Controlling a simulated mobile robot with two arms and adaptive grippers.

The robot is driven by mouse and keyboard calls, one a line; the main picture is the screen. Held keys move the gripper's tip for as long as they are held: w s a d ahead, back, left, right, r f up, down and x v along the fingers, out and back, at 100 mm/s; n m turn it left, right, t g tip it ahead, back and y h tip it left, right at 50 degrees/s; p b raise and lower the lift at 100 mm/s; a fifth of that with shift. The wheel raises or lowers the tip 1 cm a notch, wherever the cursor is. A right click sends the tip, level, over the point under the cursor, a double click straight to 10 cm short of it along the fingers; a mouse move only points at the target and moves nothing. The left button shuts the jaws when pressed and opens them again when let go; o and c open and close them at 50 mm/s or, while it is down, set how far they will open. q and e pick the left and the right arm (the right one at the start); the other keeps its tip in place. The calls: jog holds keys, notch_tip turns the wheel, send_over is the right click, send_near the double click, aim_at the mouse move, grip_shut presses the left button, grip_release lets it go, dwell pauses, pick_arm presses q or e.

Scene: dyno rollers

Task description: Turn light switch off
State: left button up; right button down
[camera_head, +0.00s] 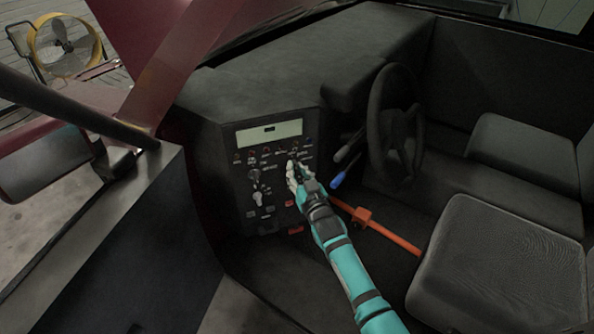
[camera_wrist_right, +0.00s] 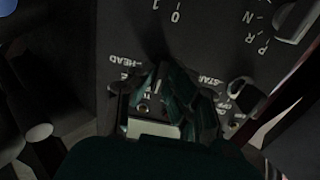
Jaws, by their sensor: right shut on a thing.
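The dark control panel (camera_head: 270,180) with knobs and switches stands at the left of the dashboard in the head view. My right gripper (camera_head: 294,168) is against its upper right part. In the right wrist view the dark fingers of my right gripper (camera_wrist_right: 165,95) are closed together at the panel, beside the printed label "HEAD" (camera_wrist_right: 124,61). They are shut on the light switch, which is mostly hidden by the fingers, so its position cannot be told. My left gripper is not in view.
A steering wheel (camera_head: 393,125) and a blue-tipped lever (camera_head: 337,179) are right of my right gripper. An orange bar (camera_head: 388,234) runs below, near the grey seat (camera_head: 490,270). A panel display (camera_head: 268,133) is above. A yellow fan (camera_head: 66,45) stands outside.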

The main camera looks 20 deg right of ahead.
jog(key=shift+n, duration=0.3)
jog(key=c, duration=1.4)
grip_release()
jog(key=shift+o, duration=0.2)
jog(key=shift+s, duration=0.15)
jog(key=s, duration=1.1)
jog(key=shift+s+d, duration=0.35)
jog(key=shift+s, duration=0.05)
